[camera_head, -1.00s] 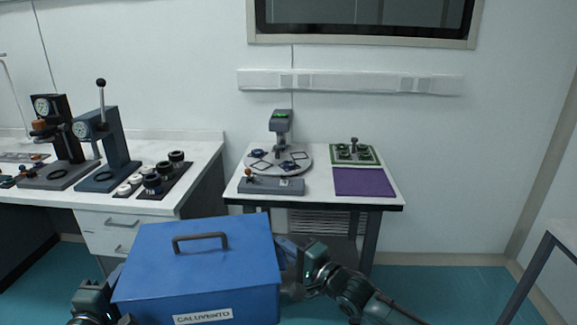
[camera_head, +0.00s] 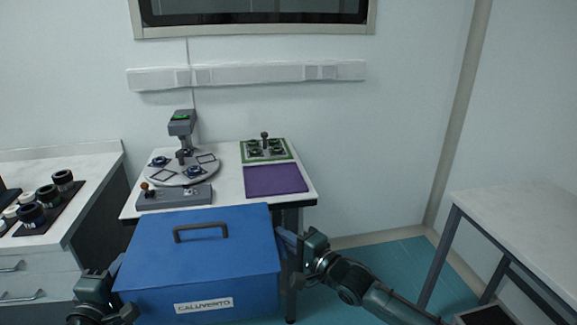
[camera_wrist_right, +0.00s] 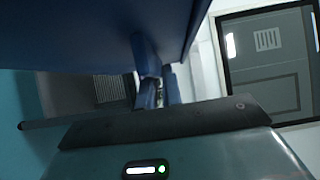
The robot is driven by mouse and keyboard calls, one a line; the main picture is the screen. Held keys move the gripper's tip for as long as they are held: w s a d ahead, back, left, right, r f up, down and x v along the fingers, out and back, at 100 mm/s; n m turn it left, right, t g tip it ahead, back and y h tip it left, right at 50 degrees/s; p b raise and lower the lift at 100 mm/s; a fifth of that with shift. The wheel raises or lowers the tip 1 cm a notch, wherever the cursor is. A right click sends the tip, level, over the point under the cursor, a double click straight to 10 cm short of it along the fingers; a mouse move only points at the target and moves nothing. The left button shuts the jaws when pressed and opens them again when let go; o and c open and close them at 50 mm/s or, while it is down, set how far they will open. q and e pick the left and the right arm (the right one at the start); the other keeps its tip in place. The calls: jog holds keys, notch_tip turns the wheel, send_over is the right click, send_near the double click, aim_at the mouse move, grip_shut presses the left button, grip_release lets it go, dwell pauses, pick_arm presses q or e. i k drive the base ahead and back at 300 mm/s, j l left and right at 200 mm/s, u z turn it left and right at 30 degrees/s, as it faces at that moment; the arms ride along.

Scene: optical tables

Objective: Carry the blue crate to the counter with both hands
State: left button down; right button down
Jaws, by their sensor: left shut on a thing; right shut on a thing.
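The blue crate (camera_head: 203,257) has a closed lid with a dark handle (camera_head: 201,231) and a white label on its front. It is held level in front of me, low in the head view. My left gripper (camera_head: 108,284) is shut on the crate's left side; its fingertips are mostly hidden. My right gripper (camera_head: 290,246) is shut on the crate's right side. In the right wrist view the fingers (camera_wrist_right: 157,90) close on a blue part below the crate's dark blue wall (camera_wrist_right: 70,30). Which surface is the counter is not marked.
A white table (camera_head: 222,193) beyond the crate holds a round fixture (camera_head: 183,168), a grey control box (camera_head: 174,197), a purple mat (camera_head: 275,180) and a green-edged tray (camera_head: 266,151). A drawer bench (camera_head: 85,160) stands left. A bare pale table (camera_head: 520,215) stands right, with open teal floor between.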

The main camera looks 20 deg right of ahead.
aim_at(551, 240)
jog(key=i+l+z, duration=0.25)
jog(key=z, duration=0.25)
jog(key=i+l+z, duration=0.25)
jog(key=z, duration=0.25)
jog(key=i+z, duration=0.75)
jog(key=z, duration=0.25)
jog(key=i+j+z, duration=0.15)
jog(key=i+z, duration=0.15)
jog(key=z, duration=0.2)
jog(key=i+j+z, duration=0.25)
jog(key=z, duration=0.25)
jog(key=j, duration=0.1)
